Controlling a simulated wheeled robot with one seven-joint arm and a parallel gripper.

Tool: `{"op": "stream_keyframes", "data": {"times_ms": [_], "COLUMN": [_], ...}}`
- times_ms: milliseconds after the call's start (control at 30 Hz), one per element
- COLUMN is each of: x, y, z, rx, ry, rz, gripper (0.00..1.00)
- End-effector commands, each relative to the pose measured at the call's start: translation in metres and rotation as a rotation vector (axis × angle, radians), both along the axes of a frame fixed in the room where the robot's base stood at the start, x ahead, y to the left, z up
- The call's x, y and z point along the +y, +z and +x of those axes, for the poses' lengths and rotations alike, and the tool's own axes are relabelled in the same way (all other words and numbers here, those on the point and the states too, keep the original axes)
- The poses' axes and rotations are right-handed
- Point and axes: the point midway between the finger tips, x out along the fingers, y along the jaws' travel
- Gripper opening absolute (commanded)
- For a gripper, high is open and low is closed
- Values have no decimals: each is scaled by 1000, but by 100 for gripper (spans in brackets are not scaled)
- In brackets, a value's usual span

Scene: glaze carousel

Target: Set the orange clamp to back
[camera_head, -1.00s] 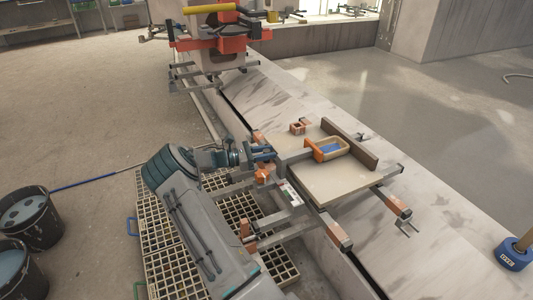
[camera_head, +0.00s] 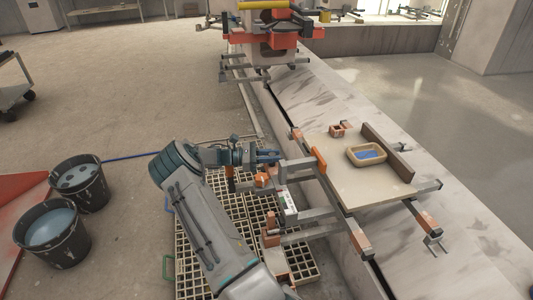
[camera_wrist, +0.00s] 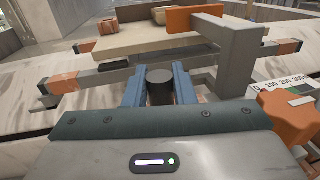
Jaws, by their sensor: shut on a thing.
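The orange clamp pad (camera_head: 320,160) stands at the near-left edge of the tan board, on a grey bracket that reaches toward my arm. It is upright and apart from the tan tray (camera_head: 366,154). In the wrist view the orange pad (camera_wrist: 195,18) sits above the grey bracket, over the board's near edge. My gripper (camera_head: 268,157) is at the near side of the frame. In the wrist view, my gripper (camera_wrist: 158,84) has its blue fingers on both sides of a dark round handle (camera_wrist: 159,78); its joint to the clamp is hidden.
The tan board (camera_head: 350,188) lies on rails with orange-brown ends. A small pinkish block (camera_head: 340,130) and a brown back fence (camera_head: 388,152) are on it. An orange knob (camera_wrist: 288,117) sits beside a scale. Two buckets (camera_head: 80,183) stand on the floor at left.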

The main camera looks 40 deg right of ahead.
Motion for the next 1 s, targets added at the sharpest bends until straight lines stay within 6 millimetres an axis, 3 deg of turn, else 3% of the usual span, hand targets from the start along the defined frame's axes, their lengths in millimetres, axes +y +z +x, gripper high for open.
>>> {"op": "stream_keyframes", "data": {"times_ms": [367,400,433,767,1000], "x": [3,3,3,3,33], "y": [0,0,0,0,1], "z": [1,2,2,1,26], "rx": [-3,-3,-2,-1,-2], "ry": [-3,-2,-2,-7,-1], "rz": [2,2,2,1,1], "gripper": [0,29,30,30,30]}}
